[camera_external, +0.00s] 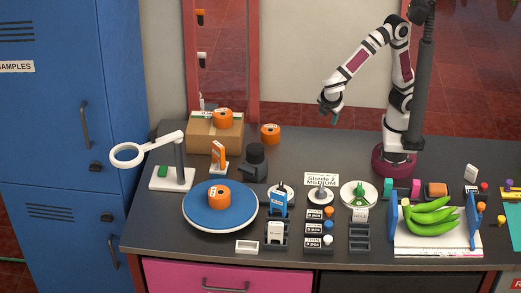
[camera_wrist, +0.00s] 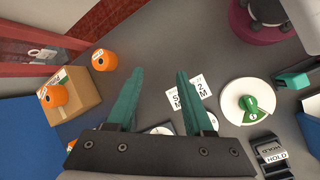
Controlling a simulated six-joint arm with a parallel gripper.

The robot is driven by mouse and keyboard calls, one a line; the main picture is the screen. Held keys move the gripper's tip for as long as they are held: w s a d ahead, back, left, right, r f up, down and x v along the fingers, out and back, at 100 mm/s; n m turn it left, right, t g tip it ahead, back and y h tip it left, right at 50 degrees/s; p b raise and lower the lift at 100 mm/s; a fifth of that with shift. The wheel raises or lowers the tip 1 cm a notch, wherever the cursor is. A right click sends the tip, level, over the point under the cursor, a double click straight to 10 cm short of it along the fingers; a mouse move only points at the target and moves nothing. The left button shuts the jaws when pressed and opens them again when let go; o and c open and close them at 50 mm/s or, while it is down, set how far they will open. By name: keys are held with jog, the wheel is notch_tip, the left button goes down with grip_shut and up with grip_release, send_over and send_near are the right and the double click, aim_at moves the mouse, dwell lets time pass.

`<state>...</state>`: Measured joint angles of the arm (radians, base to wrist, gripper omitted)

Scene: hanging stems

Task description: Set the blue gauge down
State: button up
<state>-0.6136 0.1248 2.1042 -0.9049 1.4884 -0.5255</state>
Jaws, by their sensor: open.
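The likely blue gauge (camera_external: 278,204) is a small upright blue piece with a white label, in a dark holder right of the round blue turntable in the external view. I cannot make it out in the wrist view, where my gripper hides much of the lower middle. My gripper (camera_external: 331,112) is raised above the back of the counter, well apart from the blue gauge. In the wrist view my gripper (camera_wrist: 158,77) has its teal fingers spread, with nothing held between them.
An orange roll sits on the blue turntable (camera_external: 197,219).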

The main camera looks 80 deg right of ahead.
jog(key=s+d+m+y, duration=0.2)
jog(key=s+m+y, duration=0.6)
jog(key=s+m, duration=0.5)
jog(key=shift+d+r+m+g, duration=0.25)
jog(key=shift+d+m+g, duration=0.1)
jog(key=shift+m, duration=1.35)
